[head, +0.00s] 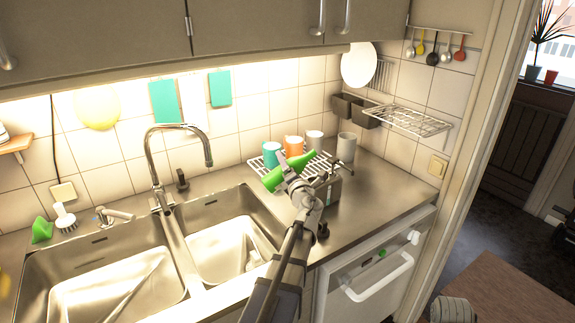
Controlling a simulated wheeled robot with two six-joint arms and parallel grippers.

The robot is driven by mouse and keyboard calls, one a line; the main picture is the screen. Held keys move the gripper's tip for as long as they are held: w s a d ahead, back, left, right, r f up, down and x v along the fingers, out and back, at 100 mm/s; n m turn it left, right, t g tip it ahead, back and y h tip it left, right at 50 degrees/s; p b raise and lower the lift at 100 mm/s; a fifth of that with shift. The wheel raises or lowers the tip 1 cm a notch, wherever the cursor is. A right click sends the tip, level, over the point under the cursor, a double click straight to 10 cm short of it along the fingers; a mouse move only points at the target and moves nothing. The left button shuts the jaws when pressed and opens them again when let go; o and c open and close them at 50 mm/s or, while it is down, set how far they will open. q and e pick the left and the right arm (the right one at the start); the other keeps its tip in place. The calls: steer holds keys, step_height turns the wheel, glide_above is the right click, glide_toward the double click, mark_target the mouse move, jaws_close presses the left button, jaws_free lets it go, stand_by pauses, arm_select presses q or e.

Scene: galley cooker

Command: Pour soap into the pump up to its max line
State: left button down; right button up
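A green bottle (275,181) is tilted above the counter, right of the sink, with its narrower end up and to the right. A small dark pump-like fitting (183,181) stands behind the sink, right of the tap. It is too small to show a max line or a soap level, and I cannot tell whether it is the task's pump. A grey box-like thing (331,190) stands just right of the gripper, partly covered by my arm.
The double sink (175,240) with its tall tap (153,175) lies to the left. Behind the bottle are a wire rack and several cups (314,139). A brush (65,217) and a green item (41,231) stand far left. The counter at right (385,185) is clear.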

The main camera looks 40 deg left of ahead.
arm_select(q)
steer(key=shift+f, duration=0.15)
stand_by(0.4)
steer(key=m, duration=0.2)
steer(key=m+b, duration=0.1)
steer(key=shift+s+a+f, duration=0.25)
steer(key=shift+s+a, duration=0.05)
steer(key=shift+s, duration=0.05)
steer(key=shift+s+a+r+m+t, duration=0.1)
steer(key=shift+m+t, duration=0.1)
steer(key=shift+m, duration=0.5)
steer(key=shift+s+a+r+m+t, duration=0.1)
steer(key=shift+m+t, duration=0.1)
steer(key=shift+m, duration=0.5)
steer(key=shift+h, duration=0.3)
stand_by(0.8)
steer(key=shift+m, duration=0.7)
stand_by(3.6)
